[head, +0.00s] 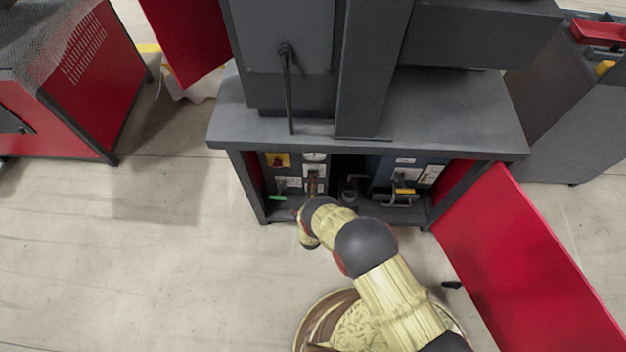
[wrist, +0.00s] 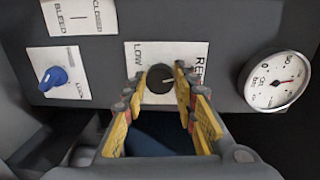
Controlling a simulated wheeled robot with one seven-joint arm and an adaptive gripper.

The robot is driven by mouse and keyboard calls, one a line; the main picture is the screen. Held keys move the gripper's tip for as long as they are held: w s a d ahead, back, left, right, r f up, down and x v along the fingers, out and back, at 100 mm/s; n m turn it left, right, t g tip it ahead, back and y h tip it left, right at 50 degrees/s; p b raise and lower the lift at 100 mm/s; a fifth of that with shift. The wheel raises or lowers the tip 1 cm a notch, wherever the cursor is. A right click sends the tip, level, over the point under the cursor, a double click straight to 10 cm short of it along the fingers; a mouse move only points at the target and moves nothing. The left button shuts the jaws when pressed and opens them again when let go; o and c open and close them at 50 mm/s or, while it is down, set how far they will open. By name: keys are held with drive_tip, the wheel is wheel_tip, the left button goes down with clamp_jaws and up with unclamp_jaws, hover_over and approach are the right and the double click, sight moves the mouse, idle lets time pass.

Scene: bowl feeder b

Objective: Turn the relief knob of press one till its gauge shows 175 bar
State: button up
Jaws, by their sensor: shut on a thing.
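The black relief knob (wrist: 160,78) sits on a white label plate reading LOW and part of RELIEF. My gripper (wrist: 159,86) is shut on the knob, with one yellow finger on each side. A pale mark shows on the knob's face. The round white gauge (wrist: 277,82) is right of the knob; its dark needle points roughly right, but the exact reading is too small to tell. In the head view, the gauge (head: 315,157) shows at the top of the open cabinet. My gripper reaches in below it and is mostly hidden by my arm.
A blue knob (wrist: 53,78) is left of the relief knob, with a bleed label (wrist: 80,16) above. In the head view, the open red door (head: 530,265) stands right of the cabinet, and a yellow handle (head: 404,191) is inside.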

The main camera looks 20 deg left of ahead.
drive_tip(key=shift+m, duration=1)
drive_tip(key=o, duration=1.2)
drive_tip(key=shift+c, duration=0.2)
drive_tip(key=v, duration=1.2)
drive_tip(key=shift+d, duration=0.1)
